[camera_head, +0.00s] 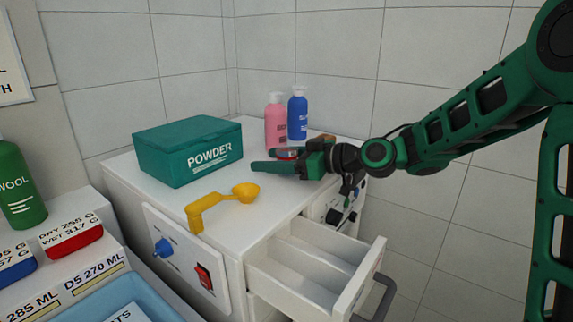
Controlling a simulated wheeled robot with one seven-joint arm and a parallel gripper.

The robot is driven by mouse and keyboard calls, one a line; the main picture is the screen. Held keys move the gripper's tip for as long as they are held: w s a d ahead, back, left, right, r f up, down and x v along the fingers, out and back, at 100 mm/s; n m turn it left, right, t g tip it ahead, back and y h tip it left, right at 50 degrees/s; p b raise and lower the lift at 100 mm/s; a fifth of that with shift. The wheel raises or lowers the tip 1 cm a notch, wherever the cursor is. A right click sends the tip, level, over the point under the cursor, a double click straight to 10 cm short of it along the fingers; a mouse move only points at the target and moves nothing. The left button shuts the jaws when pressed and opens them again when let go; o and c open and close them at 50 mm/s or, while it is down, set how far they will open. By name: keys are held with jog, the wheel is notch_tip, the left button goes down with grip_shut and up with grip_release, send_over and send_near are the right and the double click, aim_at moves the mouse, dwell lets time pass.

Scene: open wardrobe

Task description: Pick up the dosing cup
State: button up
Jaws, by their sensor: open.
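My gripper (270,160) reaches in from the right, low over the white cabinet top, with its fingers pointing left. It is open. A small red round piece (287,154) shows between or just behind the fingers. It is partly hidden, and I cannot tell whether it is the dosing cup or whether a finger touches it. A yellow scoop-like cup (246,192) with a long bent handle lies nearer the front edge, apart from my gripper. Its handle reaches left to the edge.
A green powder box (188,150) stands left of my gripper. Pink (276,122) and blue (298,115) pump bottles stand behind it. An open, empty-looking drawer (315,262) juts out below. The white cabinet top (165,195) is clear at the front left.

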jog(key=c, duration=1.2)
notch_tip(320, 180, up, 10)
